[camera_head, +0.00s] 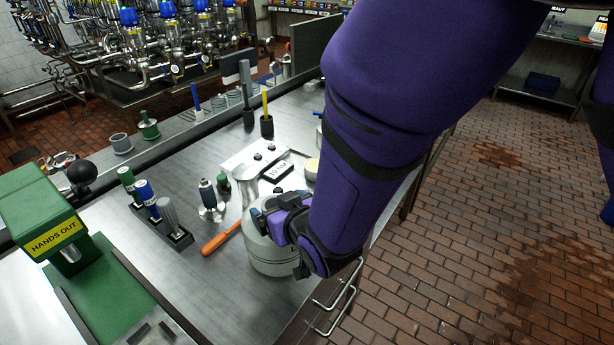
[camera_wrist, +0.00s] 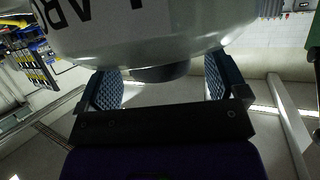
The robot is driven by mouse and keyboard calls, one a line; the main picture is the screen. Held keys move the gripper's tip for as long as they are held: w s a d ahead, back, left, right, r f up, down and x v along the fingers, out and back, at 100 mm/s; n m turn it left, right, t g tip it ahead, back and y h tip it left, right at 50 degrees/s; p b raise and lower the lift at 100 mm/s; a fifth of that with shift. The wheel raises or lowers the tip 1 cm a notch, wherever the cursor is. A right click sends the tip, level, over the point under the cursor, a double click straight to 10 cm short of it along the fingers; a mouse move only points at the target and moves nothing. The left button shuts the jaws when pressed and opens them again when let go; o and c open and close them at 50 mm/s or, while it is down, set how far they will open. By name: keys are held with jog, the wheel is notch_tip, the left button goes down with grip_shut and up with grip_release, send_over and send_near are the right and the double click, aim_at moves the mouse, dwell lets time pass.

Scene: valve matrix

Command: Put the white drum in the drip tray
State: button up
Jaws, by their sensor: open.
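The white drum (camera_head: 268,258) stands upright on the steel bench near its right edge, partly hidden by my gripper (camera_head: 277,222). In the wrist view the drum (camera_wrist: 150,35) fills the top, with large dark letters on its side. A dark round part (camera_wrist: 160,72) at the drum's edge lies between the fingers. My gripper (camera_wrist: 165,85) is open, one finger to each side of that part; I cannot tell whether they touch it. No tray is clearly labelled; a dark shallow tray (camera_head: 122,80) under the pipework at the back left may be the drip tray.
An orange-handled tool (camera_head: 222,238) lies just left of the drum. A rail (camera_head: 335,305) runs along the bench's right edge. The brick floor on the right is clear.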

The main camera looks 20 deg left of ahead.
jog(key=shift+a, duration=0.1)
jog(key=shift+c, duration=0.4)
grip_shut()
